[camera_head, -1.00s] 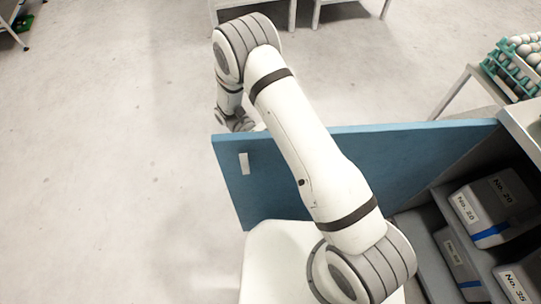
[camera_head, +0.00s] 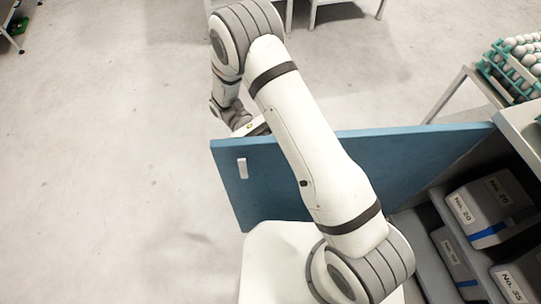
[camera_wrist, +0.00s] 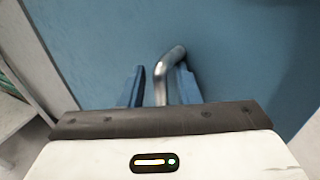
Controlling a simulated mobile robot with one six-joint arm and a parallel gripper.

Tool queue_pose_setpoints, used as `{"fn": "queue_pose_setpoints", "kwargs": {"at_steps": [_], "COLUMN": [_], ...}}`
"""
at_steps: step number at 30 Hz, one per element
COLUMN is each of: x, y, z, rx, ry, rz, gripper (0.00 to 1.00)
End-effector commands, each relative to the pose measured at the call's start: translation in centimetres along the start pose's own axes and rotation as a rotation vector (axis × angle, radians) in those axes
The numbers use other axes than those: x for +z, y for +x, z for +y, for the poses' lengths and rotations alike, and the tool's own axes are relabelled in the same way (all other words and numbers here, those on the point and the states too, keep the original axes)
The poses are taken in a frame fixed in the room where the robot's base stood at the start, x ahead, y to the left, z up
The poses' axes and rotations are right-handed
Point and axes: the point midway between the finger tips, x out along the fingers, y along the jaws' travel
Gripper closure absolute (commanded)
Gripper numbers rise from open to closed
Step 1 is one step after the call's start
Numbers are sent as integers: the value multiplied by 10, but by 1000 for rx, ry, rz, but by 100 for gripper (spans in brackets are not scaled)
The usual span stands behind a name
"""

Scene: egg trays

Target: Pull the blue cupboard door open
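The blue cupboard door (camera_head: 270,180) stands swung out from the cupboard at the right, its inner face towards the head camera. A small white plate (camera_head: 242,168) sits near its free edge. My gripper (camera_wrist: 158,75) is on the far, outer side of the door, partly hidden by my arm and the door in the head view. In the wrist view its two blue fingers stand apart, one on each side of the bent metal handle (camera_wrist: 172,58). Thin gaps seem to show beside the handle. The blue door face (camera_wrist: 235,60) fills most of the wrist view.
Dark boxes with number labels (camera_head: 490,210) stand in the open cupboard. Egg trays (camera_head: 515,68) rest on a table at the upper right. The floor (camera_head: 110,150) left of the door is clear. White tables stand at the top.

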Motion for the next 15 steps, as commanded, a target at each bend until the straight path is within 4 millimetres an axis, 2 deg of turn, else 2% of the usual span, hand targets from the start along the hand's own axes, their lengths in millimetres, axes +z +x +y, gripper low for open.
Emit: {"fn": "queue_pose_setpoints", "kwargs": {"at_steps": [1,3,9,15], "x": [37,47,61,63], "y": [-3,-3,-3,-3], "z": [0,-1,-1,0], "rx": [1,1,2,2], "ry": [-2,-3,-4,-5], "rz": [-59,-60,-63,-63], "gripper": [70,70,70,70]}}
